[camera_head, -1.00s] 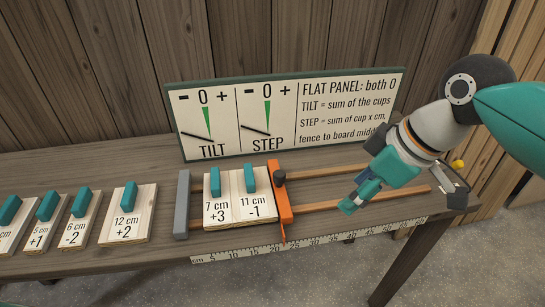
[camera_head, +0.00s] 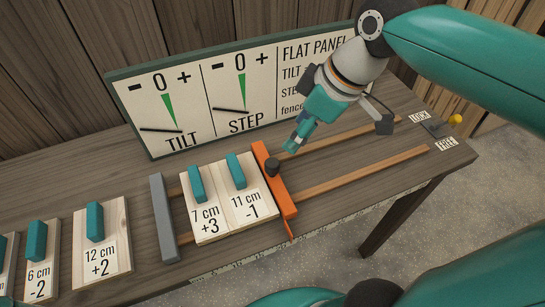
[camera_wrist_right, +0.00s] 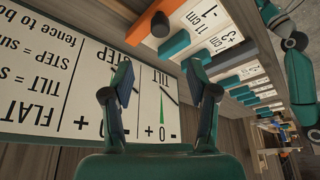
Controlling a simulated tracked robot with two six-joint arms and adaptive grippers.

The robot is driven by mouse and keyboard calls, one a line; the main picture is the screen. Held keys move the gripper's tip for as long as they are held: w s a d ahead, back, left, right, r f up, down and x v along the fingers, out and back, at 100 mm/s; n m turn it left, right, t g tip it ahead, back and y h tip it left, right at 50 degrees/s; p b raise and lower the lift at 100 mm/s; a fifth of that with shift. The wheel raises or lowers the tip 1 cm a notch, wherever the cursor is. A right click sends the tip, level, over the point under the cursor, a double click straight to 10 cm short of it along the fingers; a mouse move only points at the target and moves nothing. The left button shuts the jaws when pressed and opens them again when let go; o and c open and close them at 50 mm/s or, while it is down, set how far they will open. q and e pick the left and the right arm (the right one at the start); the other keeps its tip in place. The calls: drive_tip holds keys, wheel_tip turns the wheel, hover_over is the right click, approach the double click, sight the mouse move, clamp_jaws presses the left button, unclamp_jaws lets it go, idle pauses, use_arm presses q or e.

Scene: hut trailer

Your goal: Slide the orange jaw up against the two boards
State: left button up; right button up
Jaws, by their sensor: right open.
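The orange jaw (camera_head: 274,182) lies across the wooden rails, right beside the 11 cm board (camera_head: 247,203); I cannot tell whether they touch. The 7 cm board (camera_head: 206,220) lies left of that board, toward the grey fence (camera_head: 163,215). A dark knob (camera_head: 272,167) sits on the jaw. My right gripper (camera_head: 292,146) is open and empty, above the far rail just beyond the jaw's far end. In the right wrist view, its open fingers (camera_wrist_right: 162,92) are in front of the sign, with the orange jaw (camera_wrist_right: 150,22) above them. My left gripper is not in view.
The sign panel (camera_head: 225,90) stands behind the boards, close to my right gripper. Other labelled boards, such as the 12 cm one (camera_head: 102,248), lie at left. A yellow-tipped lever (camera_head: 455,119) sits by LOCK and FREE labels. The rails (camera_head: 365,172) are bare right of the jaw.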

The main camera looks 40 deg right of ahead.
sight(273, 162)
drive_tip(key=x, duration=1.2)
drive_tip(key=shift+f, duration=0.45)
clamp_jaws()
